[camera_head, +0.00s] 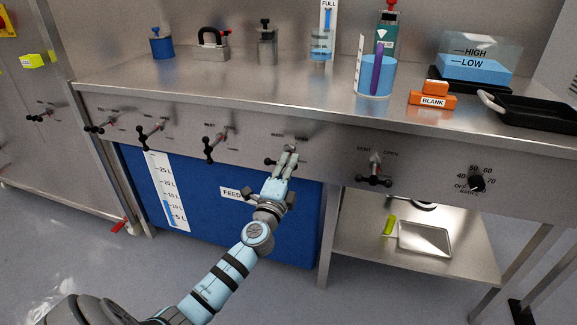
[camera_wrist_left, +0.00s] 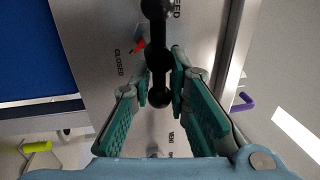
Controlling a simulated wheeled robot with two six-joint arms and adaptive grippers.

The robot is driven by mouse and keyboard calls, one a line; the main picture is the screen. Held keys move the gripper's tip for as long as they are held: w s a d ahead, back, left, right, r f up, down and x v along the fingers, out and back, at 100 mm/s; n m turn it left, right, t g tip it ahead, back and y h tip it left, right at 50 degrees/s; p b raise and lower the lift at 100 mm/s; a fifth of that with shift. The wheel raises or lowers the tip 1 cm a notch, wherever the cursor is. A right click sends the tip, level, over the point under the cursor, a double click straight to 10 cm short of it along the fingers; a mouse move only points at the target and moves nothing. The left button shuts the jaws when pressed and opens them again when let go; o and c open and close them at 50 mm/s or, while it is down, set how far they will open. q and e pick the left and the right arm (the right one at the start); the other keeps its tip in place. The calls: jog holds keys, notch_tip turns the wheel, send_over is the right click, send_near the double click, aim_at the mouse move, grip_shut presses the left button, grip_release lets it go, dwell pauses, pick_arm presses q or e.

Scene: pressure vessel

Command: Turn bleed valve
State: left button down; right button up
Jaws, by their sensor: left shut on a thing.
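The valve (camera_head: 290,149) that my left gripper is at sits on the steel front panel under the bench top, partly hidden by the fingers. In the left wrist view its handle (camera_wrist_left: 157,55) is a black bar with ball ends, lying lengthwise between the fingers. A red pointer (camera_wrist_left: 138,46) shows beside it, near the word CLOSED. A label at the top is cut off and ends in "EED". My left gripper (camera_head: 287,160) is shut on the handle; its fingertips (camera_wrist_left: 160,88) flank the bar near its lower ball. My right gripper is not in view.
Similar valves (camera_head: 215,146) stand to the left on the panel; another (camera_head: 375,172), marked VENT and OPEN, stands to the right, then a black dial (camera_head: 477,183). A blue tank (camera_head: 270,228) is below. The bench top (camera_head: 300,92) above carries several items.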

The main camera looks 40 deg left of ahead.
pick_arm(q)
jog(key=shift+f, duration=0.15)
jog(key=c, duration=1.7)
grip_release()
jog(key=shift+d, duration=0.1)
jog(key=shift+o, duration=0.2)
jog(key=v, duration=1.2)
